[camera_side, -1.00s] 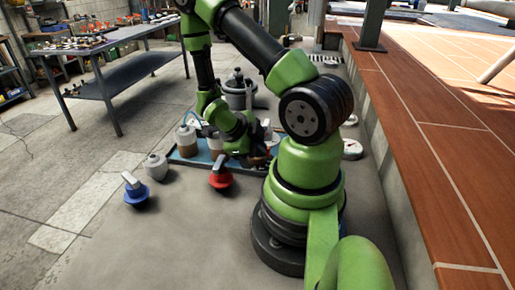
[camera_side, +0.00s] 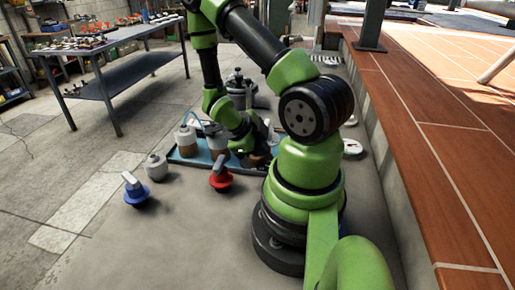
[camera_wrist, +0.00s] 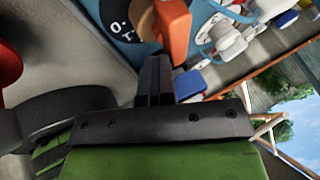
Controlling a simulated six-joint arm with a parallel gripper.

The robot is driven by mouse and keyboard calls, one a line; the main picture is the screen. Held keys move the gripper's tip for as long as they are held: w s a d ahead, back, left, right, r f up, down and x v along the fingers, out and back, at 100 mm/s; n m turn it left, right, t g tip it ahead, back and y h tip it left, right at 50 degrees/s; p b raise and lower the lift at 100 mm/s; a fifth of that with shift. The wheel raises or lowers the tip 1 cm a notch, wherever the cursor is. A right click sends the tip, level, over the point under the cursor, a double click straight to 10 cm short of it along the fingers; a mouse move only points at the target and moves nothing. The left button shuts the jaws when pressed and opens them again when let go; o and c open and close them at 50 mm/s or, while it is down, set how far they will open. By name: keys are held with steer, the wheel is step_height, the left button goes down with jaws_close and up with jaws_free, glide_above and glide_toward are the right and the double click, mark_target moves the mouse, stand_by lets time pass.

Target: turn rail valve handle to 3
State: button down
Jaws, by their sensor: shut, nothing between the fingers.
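An orange handle (camera_wrist: 172,28) stands over a black round dial (camera_wrist: 122,20) with white marks, on a blue surface, at the top of the wrist view. Which mark the handle points to cannot be read. My gripper (camera_wrist: 157,65) is shut and empty, its fingertips close below the handle; whether they touch it cannot be told. In the side view, my wrist hangs over the blue tray (camera_side: 183,158), and my arm hides the handle and the fingertips.
A red-based valve (camera_side: 221,178), a blue-based valve (camera_side: 136,192) and a grey jar (camera_side: 156,167) stand on the floor in front of the tray. A grey pot (camera_side: 238,90) stands behind it. A tiled ledge (camera_side: 440,150) runs along the right. Floor at front left is clear.

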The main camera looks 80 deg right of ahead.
steer(key=shift+s+d+m, duration=0.2)
steer(key=shift+d+m, duration=0.1)
steer(key=shift+d, duration=0.1)
steer(key=shift+w+a+r, duration=0.15)
steer(key=shift+w+a, duration=0.05)
steer(key=shift+w, duration=0.65)
steer(key=shift+g, duration=0.3)
steer(key=a, duration=0.5)
steer(key=shift+s+r, duration=0.2)
steer(key=shift+s, duration=0.1)
steer(key=w+a+r+n+t+y, duration=0.1)
steer(key=a+r+n+t, duration=0.3)
steer(key=r+n, duration=0.4)
steer(key=w+a+r+n+t+y, duration=0.1)
steer(key=a+r+n+t+y, duration=0.2)
steer(key=n, duration=1.1)
steer(key=a+r+n+t+y, duration=0.2)
steer(key=a+r+n+t, duration=0.4)
steer(key=r, duration=0.9)
steer(key=a+n, duration=0.3)
steer(key=n, duration=0.1)
steer(key=shift+w+n+y, duration=0.3)
steer(key=shift+w+n, duration=0.1)
